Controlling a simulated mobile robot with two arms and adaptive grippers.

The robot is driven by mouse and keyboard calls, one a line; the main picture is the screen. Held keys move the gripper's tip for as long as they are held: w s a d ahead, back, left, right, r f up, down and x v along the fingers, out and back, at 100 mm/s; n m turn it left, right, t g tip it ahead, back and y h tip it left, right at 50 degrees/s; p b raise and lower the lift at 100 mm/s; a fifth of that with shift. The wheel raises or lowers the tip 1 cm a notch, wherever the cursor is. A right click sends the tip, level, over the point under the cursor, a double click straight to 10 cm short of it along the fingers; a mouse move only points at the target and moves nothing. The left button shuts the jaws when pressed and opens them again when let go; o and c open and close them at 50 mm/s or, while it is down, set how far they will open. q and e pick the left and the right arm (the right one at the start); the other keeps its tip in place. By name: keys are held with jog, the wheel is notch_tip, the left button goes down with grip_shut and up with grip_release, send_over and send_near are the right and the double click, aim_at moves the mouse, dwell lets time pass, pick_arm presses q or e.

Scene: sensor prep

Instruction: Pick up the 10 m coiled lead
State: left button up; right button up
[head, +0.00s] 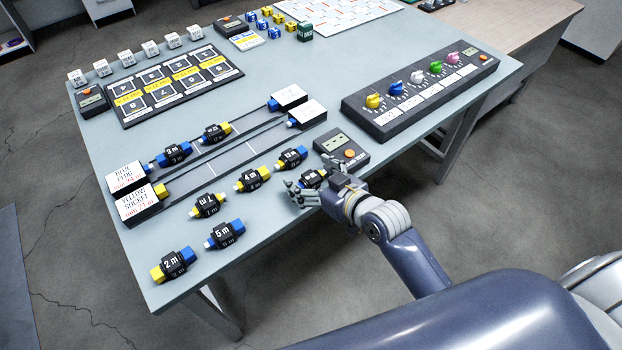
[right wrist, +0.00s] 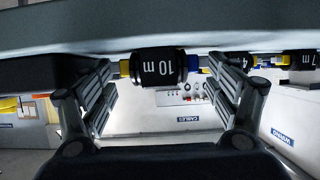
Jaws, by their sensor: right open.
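The 10 m coiled lead is a black coil with white lettering. In the right wrist view the lead (right wrist: 158,68) lies between the two spread fingers of my right gripper (right wrist: 165,92), with a gap on either side. In the head view my right gripper (head: 312,192) is at the table's front edge, over a black coiled lead (head: 311,177) that it partly hides; that label is not readable there. The right gripper is open and holds nothing. My left gripper is not in view.
Several other coiled leads lie close by, including the 4 m lead (head: 252,180), 5 m lead (head: 224,234) and 2 m lead (head: 173,263). A dark meter (head: 341,149) stands just behind the gripper. A knob panel (head: 420,92) is farther right. The grey table (head: 275,220) has bare room along its front.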

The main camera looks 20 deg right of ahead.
jog(key=c, duration=1.2)
jog(key=shift+r, duration=0.15)
